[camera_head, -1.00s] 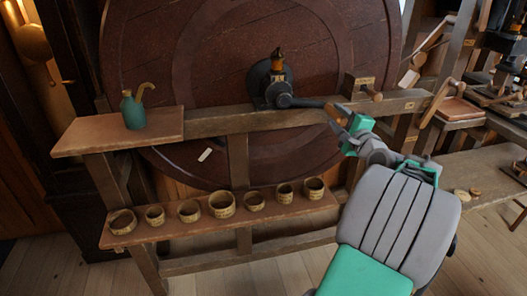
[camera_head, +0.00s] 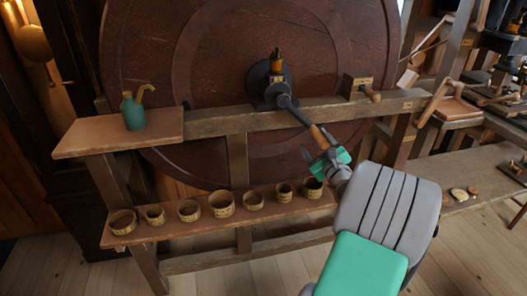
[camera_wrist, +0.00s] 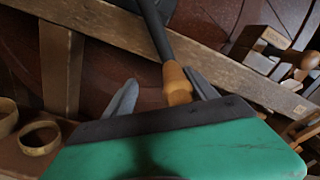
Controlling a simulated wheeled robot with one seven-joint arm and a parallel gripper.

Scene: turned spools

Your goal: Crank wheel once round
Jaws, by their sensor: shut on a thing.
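The large dark red wheel (camera_head: 160,60) stands upright behind a wooden frame. A dark crank arm (camera_head: 296,112) runs from the hub (camera_head: 268,84) down and to the right, ending in a wooden handle (camera_head: 319,136). My gripper (camera_head: 323,150) is shut on that handle, below the frame's top rail. In the wrist view the wooden handle (camera_wrist: 177,84) sits between my gripper's fingers (camera_wrist: 163,92), and the crank arm (camera_wrist: 157,32) runs up from it. The handle's lower end is hidden behind the gripper body.
A wooden rail (camera_head: 215,122) crosses in front of the wheel. A block with a wooden knob (camera_head: 374,96) sits on it at the right. A lower shelf (camera_head: 170,235) carries several wooden rings. A green oil can (camera_head: 133,112) stands on the left ledge. A bench is at the right.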

